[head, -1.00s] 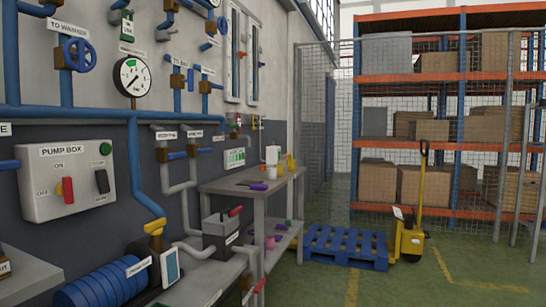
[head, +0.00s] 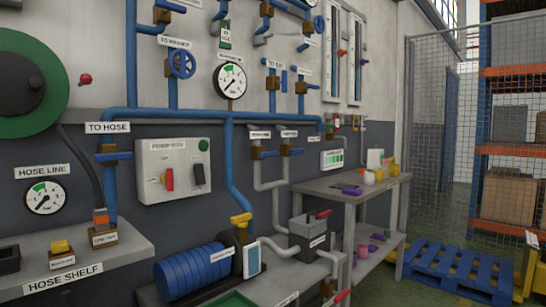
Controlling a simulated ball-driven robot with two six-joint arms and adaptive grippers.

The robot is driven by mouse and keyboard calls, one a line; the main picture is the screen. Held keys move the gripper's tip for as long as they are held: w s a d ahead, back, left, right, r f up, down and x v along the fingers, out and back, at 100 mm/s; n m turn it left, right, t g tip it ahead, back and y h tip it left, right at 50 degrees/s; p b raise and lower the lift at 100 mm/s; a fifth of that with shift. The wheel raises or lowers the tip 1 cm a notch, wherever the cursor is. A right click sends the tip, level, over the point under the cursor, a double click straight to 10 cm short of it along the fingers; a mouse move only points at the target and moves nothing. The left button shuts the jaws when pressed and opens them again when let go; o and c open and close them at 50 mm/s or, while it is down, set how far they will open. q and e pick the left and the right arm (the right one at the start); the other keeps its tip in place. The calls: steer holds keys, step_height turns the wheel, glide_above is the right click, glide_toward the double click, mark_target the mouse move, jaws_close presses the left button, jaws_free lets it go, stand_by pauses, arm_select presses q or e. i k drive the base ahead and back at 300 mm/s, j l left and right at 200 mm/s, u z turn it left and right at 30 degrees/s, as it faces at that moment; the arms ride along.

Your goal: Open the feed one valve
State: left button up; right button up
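I cannot read a "feed one" label in the head view. Neither of my grippers is in view, and nothing touches these valves.
A pump box (head: 173,170), a pressure gauge (head: 230,80) and a TO HOSE valve (head: 114,154) are on the wall. A hose shelf (head: 110,255) stands at lower left. A grey bench (head: 345,195) and blue pallet (head: 450,270) are at right.

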mark_target(263, 155)
steer(key=i+l+u, duration=0.1)
steer(key=i+l, duration=0.2)
steer(key=i+l+u, duration=0.1)
steer(key=i+l, duration=0.25)
steer(key=i+l+u, duration=0.15)
steer(key=l, duration=0.35)
steer(key=i+l+u, duration=0.1)
steer(key=i+l, duration=0.3)
